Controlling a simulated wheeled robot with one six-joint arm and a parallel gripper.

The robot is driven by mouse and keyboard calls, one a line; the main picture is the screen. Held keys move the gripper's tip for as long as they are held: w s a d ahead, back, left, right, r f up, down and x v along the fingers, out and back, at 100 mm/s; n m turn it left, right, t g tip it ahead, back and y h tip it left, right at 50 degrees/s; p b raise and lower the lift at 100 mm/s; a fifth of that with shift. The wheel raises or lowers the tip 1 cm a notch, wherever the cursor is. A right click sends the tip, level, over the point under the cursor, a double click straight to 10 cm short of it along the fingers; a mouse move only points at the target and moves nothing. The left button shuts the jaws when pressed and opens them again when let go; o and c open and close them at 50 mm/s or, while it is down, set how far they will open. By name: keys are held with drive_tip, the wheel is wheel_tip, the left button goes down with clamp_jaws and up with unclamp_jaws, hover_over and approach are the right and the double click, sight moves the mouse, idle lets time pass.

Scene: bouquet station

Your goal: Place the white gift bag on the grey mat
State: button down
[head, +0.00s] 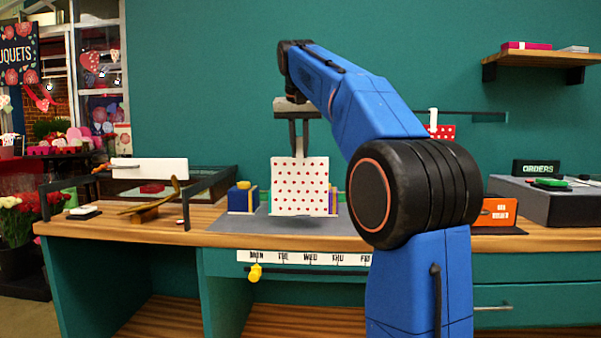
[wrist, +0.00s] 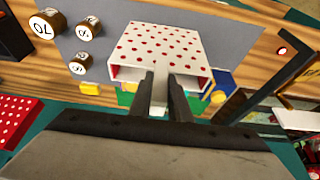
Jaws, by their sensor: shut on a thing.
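The white gift bag (head: 300,184) with red dots is upright in the middle of the head view. Its open top and white handle tab face the camera in the wrist view (wrist: 160,45). My gripper (head: 299,145) is above the bag, with its fingers (wrist: 165,85) shut on the handle tab. The grey mat (head: 235,224) lies on the wooden counter below the bag. The bag's lower edge appears over the mat; I cannot tell whether it touches.
A blue box (head: 242,199) stands just left of the bag. Several round weights (wrist: 82,65) stand on the mat in the wrist view. A brass-coloured tool (head: 150,211) is farther left. A red dotted bag (head: 445,132) shows behind my arm. An orders box (head: 550,200) is at right.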

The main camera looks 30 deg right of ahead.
sight(300, 161)
drive_tip(key=shift+f, duration=2.7)
drive_tip(key=c, duration=1.6)
unclamp_jaws()
drive_tip(key=shift+c, duration=0.2)
drive_tip(key=v, duration=1.2)
drive_tip(key=shift+s, duration=0.1)
